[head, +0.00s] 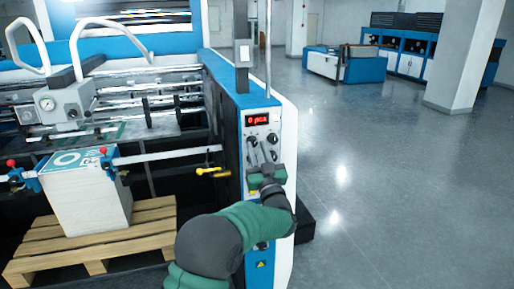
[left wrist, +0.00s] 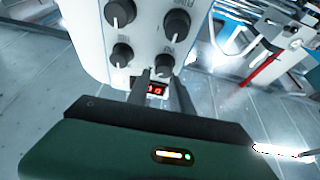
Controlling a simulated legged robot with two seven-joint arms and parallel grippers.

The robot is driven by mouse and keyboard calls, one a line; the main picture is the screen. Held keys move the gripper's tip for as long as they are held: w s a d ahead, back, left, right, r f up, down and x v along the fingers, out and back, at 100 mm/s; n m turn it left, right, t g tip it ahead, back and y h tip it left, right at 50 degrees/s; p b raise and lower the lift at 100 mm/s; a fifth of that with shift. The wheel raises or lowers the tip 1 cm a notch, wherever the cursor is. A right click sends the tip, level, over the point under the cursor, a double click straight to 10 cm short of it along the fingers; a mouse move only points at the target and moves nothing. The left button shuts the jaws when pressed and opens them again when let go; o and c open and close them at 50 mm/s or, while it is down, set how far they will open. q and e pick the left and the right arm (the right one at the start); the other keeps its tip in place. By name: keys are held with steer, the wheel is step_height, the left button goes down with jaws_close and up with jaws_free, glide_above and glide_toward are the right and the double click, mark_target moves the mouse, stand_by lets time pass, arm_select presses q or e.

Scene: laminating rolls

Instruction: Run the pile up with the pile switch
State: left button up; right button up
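The control panel (head: 258,132) stands on the blue and white end of the machine, with a red-lit display (head: 257,120) and black knobs (head: 272,138). In the left wrist view several black knobs with white pointer marks (left wrist: 122,54) show close up; their labels are too small to read, so I cannot tell which is the pile switch. My left gripper (head: 261,156) is at the panel just below the upper knobs. Its two fingers (left wrist: 160,84) are apart, with the display (left wrist: 156,89) visible between them and a knob (left wrist: 163,64) near the tips. Contact is unclear. The pile (head: 88,203) stands on a wooden pallet (head: 45,246).
A yellow handle (head: 212,172) sticks out left of the panel. A rail with red-knobbed blue clamps (head: 106,160) crosses above the pile. Open grey floor (head: 390,190) lies to the right, with a blue and white machine (head: 345,65) and a pillar (head: 465,60) farther back.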

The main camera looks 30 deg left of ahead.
arm_select(q)
steer(key=shift+s+a+n+g+y, duration=0.15)
steer(key=shift+s+a, duration=0.05)
steer(key=shift+a, duration=0.3)
steer(key=shift+s+a+n+g+y, duration=0.15)
steer(key=shift+a, duration=0.35)
steer(key=shift+c, duration=0.9)
steer(key=shift+w+a+f, duration=0.2)
steer(key=shift+w+f, duration=0.15)
steer(key=shift+w, duration=0.2)
steer(key=shift+w+a+f, duration=0.15)
steer(key=shift+w+f, duration=0.15)
steer(key=shift+w, duration=0.25)
steer(key=c, duration=0.5)
steer(key=shift+d+r, duration=0.15)
steer(key=shift+d, duration=0.15)
jaws_close()
arm_select(e)
steer(key=shift+w+a+f, duration=0.1)
steer(key=shift+w+a, duration=0.6)
steer(key=shift+w, duration=0.2)
